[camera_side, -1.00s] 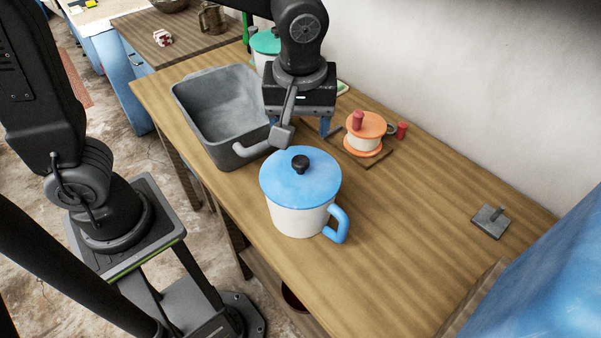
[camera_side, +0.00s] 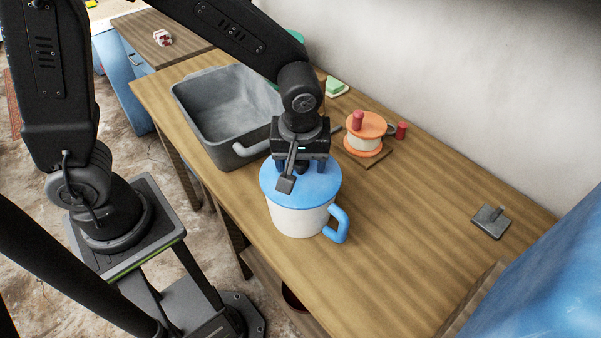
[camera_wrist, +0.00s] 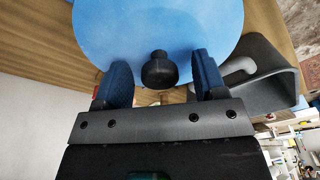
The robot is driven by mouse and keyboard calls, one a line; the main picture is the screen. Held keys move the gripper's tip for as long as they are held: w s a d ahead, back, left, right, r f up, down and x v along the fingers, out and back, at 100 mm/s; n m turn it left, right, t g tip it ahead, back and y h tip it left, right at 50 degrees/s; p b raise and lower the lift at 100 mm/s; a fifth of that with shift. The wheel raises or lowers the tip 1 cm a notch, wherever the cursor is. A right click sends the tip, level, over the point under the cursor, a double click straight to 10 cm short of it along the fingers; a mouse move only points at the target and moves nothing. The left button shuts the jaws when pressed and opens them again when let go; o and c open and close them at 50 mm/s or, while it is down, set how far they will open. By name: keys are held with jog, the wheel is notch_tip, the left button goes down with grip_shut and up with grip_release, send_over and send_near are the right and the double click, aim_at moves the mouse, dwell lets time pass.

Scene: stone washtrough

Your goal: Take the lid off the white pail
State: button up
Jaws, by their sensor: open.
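The white pail (camera_side: 297,221) stands upright on the wooden table, with a blue handle (camera_side: 338,225) on its right side. Its round blue lid (camera_side: 322,188) lies on top; the lid also shows in the wrist view (camera_wrist: 160,25). A black knob (camera_wrist: 159,70) stands up from the lid's middle. My gripper (camera_side: 301,168) is right over the lid, pointing down. In the wrist view my gripper (camera_wrist: 160,78) is open, with one blue finger on each side of the knob and a gap at both sides. In the side view the knob is mostly hidden by the gripper.
A grey stone trough (camera_side: 215,115) stands behind left of the pail. An orange spool (camera_side: 364,135) on a wooden board and a red cylinder (camera_side: 402,130) are behind right. A grey plate with a peg (camera_side: 491,221) lies at right. The table's middle right is clear.

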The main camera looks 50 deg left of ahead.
jog(key=shift+c, duration=0.5)
jog(key=c, duration=0.9)
